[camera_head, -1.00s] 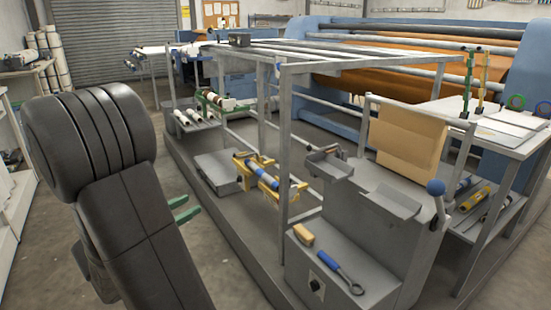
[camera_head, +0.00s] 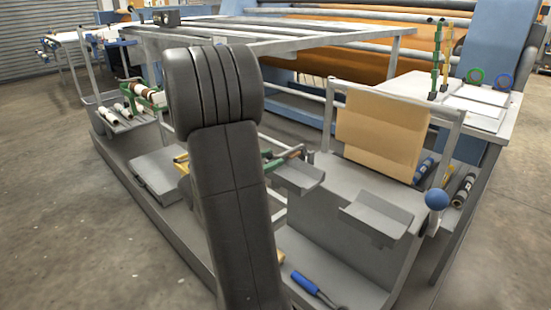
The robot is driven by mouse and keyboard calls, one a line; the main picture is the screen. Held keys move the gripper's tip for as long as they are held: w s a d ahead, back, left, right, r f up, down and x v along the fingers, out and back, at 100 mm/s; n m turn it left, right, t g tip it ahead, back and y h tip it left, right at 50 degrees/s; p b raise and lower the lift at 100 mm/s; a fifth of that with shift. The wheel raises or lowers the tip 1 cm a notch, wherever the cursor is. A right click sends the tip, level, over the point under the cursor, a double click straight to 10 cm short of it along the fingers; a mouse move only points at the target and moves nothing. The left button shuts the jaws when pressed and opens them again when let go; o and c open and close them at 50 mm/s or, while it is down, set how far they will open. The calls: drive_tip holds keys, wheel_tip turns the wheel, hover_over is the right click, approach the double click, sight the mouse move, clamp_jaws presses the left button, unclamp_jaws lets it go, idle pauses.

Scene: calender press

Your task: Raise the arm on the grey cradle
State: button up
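I take the grey cradle to be the grey bench (camera_head: 345,185) with two angled trays, a left tray (camera_head: 300,177) and a front tray (camera_head: 380,218). A blue ball knob (camera_head: 437,200) stands at its right side by an upright of the grey frame; the rod under it is hard to make out. Which part is the arm to raise is not clear. My dark arm fills the middle of the view.
A blue-handled tool (camera_head: 312,287) lies on the low step in front. A tan sheet (camera_head: 382,135) hangs from the frame. A grey rail table (camera_head: 270,40) stands behind. Bare floor (camera_head: 60,215) is free at left.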

sight(289, 153)
drive_tip(key=shift+x, duration=1.2)
clamp_jaws()
drive_tip(key=shift+r, duration=0.15)
